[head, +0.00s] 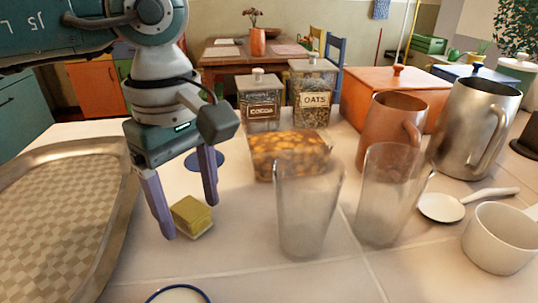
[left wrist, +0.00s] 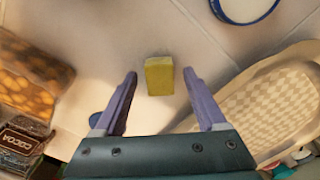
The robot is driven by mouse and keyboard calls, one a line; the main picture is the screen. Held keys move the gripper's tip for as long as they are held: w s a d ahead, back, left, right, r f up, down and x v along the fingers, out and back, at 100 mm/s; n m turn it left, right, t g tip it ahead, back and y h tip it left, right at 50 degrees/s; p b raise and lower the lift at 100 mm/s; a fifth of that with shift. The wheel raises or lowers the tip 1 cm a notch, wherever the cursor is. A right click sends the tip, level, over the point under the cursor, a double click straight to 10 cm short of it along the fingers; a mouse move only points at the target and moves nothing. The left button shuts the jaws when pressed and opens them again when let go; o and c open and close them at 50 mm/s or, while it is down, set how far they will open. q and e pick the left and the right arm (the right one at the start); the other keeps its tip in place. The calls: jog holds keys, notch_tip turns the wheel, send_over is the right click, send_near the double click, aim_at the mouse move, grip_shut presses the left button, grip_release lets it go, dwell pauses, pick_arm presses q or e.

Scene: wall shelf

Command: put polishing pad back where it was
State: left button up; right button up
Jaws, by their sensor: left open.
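A small yellow-green block, which looks like the polishing pad (head: 193,217), lies on the pale tiled surface. My left gripper (head: 190,220) points down over it, open, with its two purple fingers on either side of the pad. In the left wrist view the pad (left wrist: 159,76) shows midway between the fingertips of the left gripper (left wrist: 160,74), with a gap on each side. I cannot tell how far the fingertips are above the surface. My right gripper is not in view.
A checkered tray (head: 55,225) lies left of the gripper. Clear glasses (head: 308,210) stand to the right, with an amber-patterned box (head: 288,155) and cocoa (head: 262,100) and oats (head: 313,92) jars behind. A blue-rimmed dish (head: 178,295) is at the front edge.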

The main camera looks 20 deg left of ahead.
aim_at(191, 208)
pick_arm(q)
notch_tip(191, 208, up, 11)
dwell(0.3)
jog(key=shift+r, duration=0.1)
